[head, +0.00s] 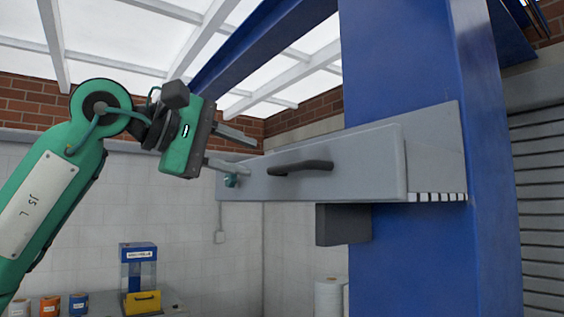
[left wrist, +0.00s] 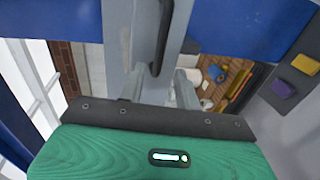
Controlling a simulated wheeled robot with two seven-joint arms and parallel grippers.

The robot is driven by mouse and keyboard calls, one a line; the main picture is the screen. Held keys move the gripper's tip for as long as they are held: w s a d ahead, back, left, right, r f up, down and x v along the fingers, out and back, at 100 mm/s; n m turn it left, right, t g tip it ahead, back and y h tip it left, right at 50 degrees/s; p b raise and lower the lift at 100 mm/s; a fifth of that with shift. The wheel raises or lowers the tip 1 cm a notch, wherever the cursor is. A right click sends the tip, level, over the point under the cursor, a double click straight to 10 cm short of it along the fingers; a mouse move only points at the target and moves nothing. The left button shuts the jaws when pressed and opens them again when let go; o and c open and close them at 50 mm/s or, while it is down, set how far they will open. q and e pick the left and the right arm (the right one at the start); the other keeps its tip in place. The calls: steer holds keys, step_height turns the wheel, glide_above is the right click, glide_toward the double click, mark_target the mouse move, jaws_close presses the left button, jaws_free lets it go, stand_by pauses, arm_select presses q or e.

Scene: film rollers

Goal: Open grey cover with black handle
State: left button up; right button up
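The grey cover (head: 362,150) is a long panel mounted on a blue column, and it looks closed. Its black handle (head: 300,167) is a curved bar on the front face. My left gripper (head: 250,157) is at the left end of the cover, left of the handle, with its two fingers spread and nothing between them. In the left wrist view the fingers (left wrist: 160,80) are apart, and the handle (left wrist: 161,40) lies ahead of them on the cover (left wrist: 122,30). Whether a finger touches the cover I cannot tell. My right gripper is in neither view.
The blue column (head: 408,250) stands right of and behind the cover. A dark grey box (head: 343,224) sits beneath it. A blue-topped unit (head: 138,262) and several small rolls are at lower left. A grey panel with purple (left wrist: 284,88) and yellow (left wrist: 305,64) parts is at right.

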mark_target(279, 169)
arm_select(q)
steer(key=p+x, duration=0.2)
steer(key=x, duration=0.6)
steer(key=shift+r+p, duration=0.15)
steer(key=shift+p, duration=0.15)
steer(key=shift+w+d+f, duration=0.2)
steer(key=shift+w+d, duration=0.05)
steer(key=shift+d, duration=0.15)
jaws_close()
